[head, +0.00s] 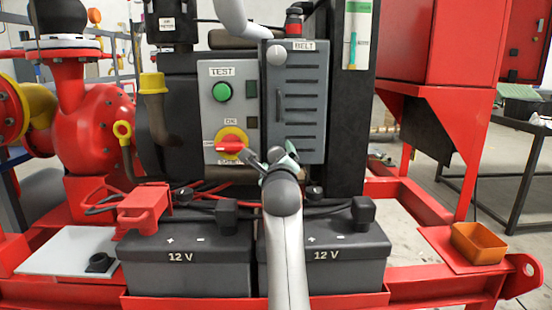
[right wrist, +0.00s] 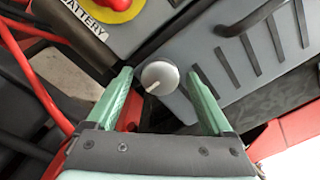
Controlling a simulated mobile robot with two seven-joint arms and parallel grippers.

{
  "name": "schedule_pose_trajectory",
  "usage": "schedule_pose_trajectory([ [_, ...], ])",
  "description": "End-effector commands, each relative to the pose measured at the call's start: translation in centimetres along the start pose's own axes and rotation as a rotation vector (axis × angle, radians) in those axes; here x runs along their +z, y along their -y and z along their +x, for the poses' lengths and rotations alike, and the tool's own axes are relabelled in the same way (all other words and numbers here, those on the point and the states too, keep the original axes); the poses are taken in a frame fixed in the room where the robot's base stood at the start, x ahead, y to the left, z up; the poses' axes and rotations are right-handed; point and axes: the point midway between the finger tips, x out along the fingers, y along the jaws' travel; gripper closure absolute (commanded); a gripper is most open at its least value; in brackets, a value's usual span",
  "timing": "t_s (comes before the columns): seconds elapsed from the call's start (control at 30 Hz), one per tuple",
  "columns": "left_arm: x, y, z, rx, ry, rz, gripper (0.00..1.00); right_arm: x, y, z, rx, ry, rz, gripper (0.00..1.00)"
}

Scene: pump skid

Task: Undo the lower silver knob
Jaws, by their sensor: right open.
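The lower silver knob (right wrist: 160,77) is round with a pale line on its face. In the right wrist view it sits on the grey belt cover's lower edge, between the two green fingertips of my right gripper (right wrist: 159,80), with a gap on both sides. In the head view my right gripper (head: 271,155) is at the lower part of the belt cover (head: 307,97) and hides most of that knob. The upper silver knob (head: 277,53) is in place at the cover's top left. My right gripper is open. My left gripper is not in view.
Left of the cover is a panel with a green TEST button (head: 222,92) and a red and yellow battery switch (head: 231,144). Two 12 V batteries (head: 185,275) stand below. An orange tray (head: 479,244) sits at the right on the red frame. Red cables run below the panel.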

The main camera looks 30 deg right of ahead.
Motion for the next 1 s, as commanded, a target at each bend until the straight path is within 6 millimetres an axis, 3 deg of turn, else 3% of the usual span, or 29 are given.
schedule_pose_trajectory([
  [0.07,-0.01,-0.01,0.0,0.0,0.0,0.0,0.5,0.0,0.01,0.0,0.0,0.0,0.0,0.2],
  [0.77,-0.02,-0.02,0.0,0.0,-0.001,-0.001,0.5,0.02,-0.04,-0.01,0.0,0.0,0.0,0.99],
  [1.0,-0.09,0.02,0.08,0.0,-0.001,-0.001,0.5,0.05,-0.03,0.0,0.0,0.0,0.018,1.0],
])
